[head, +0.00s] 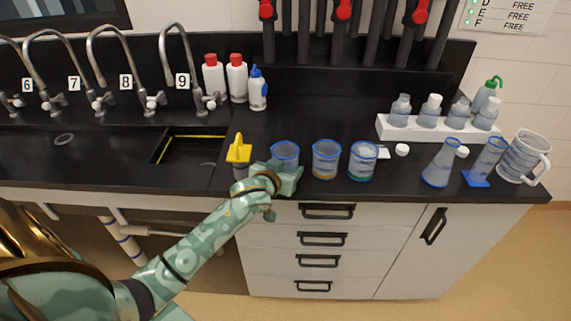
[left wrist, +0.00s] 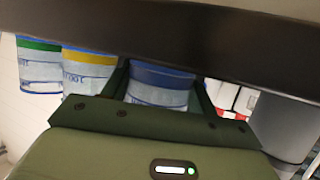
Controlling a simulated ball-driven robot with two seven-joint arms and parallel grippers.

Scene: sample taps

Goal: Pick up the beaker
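Three clear beakers with blue rims stand in a row on the black counter. The left one (head: 285,150) shows a blue base band in the left wrist view (left wrist: 160,88). The middle one (head: 325,160) has a yellow band, and the right one (head: 363,162) a green band. My left gripper (head: 288,176) is at the counter's front edge, at the left beaker. In the left wrist view, which is upside down, its open fingers (left wrist: 162,92) lie on either side of the blue-banded beaker, with narrow gaps seeming to show. The beaker's lower front is hidden in the head view. My right gripper is out of view.
A yellow-topped object (head: 239,150) stands close left of the gripper, beside the sink (head: 190,150). A conical flask (head: 442,165), a jug (head: 522,158) and a white bottle rack (head: 440,134) stand to the right. Squeeze bottles (head: 237,78) stand behind.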

